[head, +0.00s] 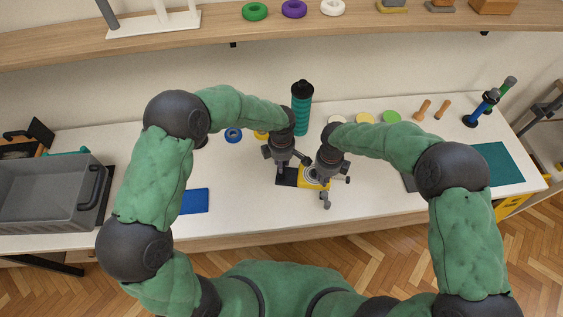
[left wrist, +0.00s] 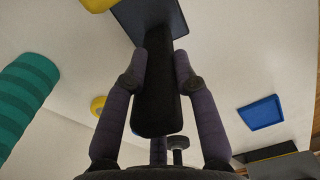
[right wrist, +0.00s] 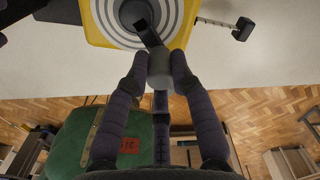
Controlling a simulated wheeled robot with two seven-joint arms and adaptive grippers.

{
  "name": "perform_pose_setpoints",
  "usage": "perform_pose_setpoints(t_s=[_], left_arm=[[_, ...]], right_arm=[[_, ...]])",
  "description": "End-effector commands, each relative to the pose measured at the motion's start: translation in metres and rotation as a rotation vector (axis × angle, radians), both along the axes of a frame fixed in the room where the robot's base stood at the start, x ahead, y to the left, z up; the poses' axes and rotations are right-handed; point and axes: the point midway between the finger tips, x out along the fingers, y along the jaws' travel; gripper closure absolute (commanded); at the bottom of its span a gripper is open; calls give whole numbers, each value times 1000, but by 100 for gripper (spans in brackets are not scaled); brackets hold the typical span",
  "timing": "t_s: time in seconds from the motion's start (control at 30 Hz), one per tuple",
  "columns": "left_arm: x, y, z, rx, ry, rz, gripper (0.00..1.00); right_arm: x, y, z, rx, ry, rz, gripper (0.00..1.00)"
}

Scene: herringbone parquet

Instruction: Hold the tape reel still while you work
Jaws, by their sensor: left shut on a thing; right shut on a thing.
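The tape reel, a yellow base (right wrist: 98,32) with a grey-and-white ringed disc (right wrist: 176,14), lies on the white table; in the head view my grippers partly cover it (head: 309,186). A dark plate (left wrist: 150,18) with a black handle (left wrist: 158,95) is at its left side. My left gripper (left wrist: 160,68) is shut on the black handle, one finger on each side. My right gripper (right wrist: 159,68) is shut on the grey knob (right wrist: 160,76) at the end of the disc's black crank arm (right wrist: 147,34). In the head view the left gripper (head: 284,165) and right gripper (head: 326,178) are close together.
A green ribbed cylinder (head: 302,110) stands behind the grippers. A blue flat piece (head: 194,201) and a grey bin (head: 50,196) are to the left. A grey rod with a black end (right wrist: 222,26) is beside the reel. A teal mat (head: 497,164) lies at the right.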

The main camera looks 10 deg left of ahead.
Motion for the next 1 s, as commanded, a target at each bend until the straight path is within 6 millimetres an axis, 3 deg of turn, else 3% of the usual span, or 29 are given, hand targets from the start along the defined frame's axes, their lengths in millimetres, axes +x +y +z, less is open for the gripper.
perform_pose_setpoints(t_s=[0.1, 0.13, 0.2, 0.23, 0.63, 1.0], left_arm=[[-3, 0, -4, 1, 7, -2, 100], [-3, 0, -4, 1, 7, -2, 100], [-3, 0, -4, 1, 7, -2, 100], [-3, 0, -4, 1, 7, -2, 100], [-3, 0, -3, 1, 7, -2, 100], [-2, 0, -3, 1, 6, -2, 100]], right_arm=[[0, 0, 0, 1, -1, 2, 89], [0, 0, 0, 1, -1, 2, 71], [0, 0, 0, 1, -1, 3, 51], [0, 0, 0, 1, -1, 3, 49], [0, 0, 2, 0, -1, 4, 49], [1, 0, 26, 0, -1, 3, 49]])
